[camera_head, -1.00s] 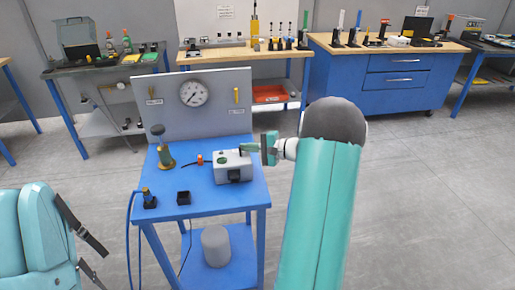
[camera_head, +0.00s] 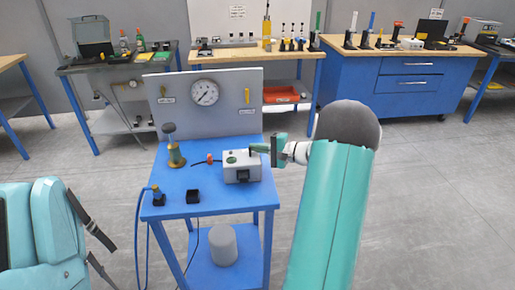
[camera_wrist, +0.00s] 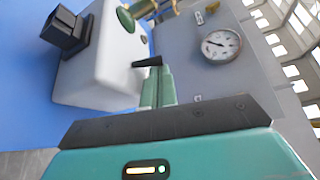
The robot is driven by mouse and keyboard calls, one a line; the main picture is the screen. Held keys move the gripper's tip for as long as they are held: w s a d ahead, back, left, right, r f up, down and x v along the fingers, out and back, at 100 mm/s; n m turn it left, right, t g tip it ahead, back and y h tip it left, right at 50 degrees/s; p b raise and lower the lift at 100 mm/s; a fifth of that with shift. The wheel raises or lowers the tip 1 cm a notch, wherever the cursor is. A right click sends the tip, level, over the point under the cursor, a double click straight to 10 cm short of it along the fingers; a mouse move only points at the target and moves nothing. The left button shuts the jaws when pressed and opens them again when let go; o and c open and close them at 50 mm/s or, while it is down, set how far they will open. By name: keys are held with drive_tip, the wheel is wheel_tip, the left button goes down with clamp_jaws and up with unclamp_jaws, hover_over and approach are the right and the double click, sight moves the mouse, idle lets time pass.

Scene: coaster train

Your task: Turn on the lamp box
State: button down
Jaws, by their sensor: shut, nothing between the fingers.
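The lamp box (camera_head: 242,168) is a white box on the blue table, with a green round part on top and a black block on its front. In the wrist view the white box (camera_wrist: 105,70) fills the left, with the green part (camera_wrist: 126,20) and black block (camera_wrist: 66,30). A small black lever (camera_wrist: 148,62) stands out from the box right at my fingertips; I cannot tell if they touch it.
The blue table (camera_head: 217,205) has a grey back panel with a gauge (camera_head: 204,92). A brass valve-like piece (camera_head: 176,155) and a small black box (camera_head: 193,196) stand left of the lamp box. A grey cylinder (camera_head: 222,245) is on the lower shelf. Floor on the right is clear.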

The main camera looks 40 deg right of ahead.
drive_tip(key=shift+s+a+n+t, duration=0.2)
drive_tip(key=shift+n+t, duration=0.3)
drive_tip(key=shift+n, duration=0.2)
drive_tip(key=n, duration=0.1)
drive_tip(key=n+t+y, duration=0.1)
drive_tip(key=shift+s+a+r+n, duration=0.15)
drive_tip(key=shift+s+n, duration=0.15)
drive_tip(key=shift+n, duration=0.1)
drive_tip(key=shift+s+a, duration=0.1)
drive_tip(key=shift+s, duration=0.15)
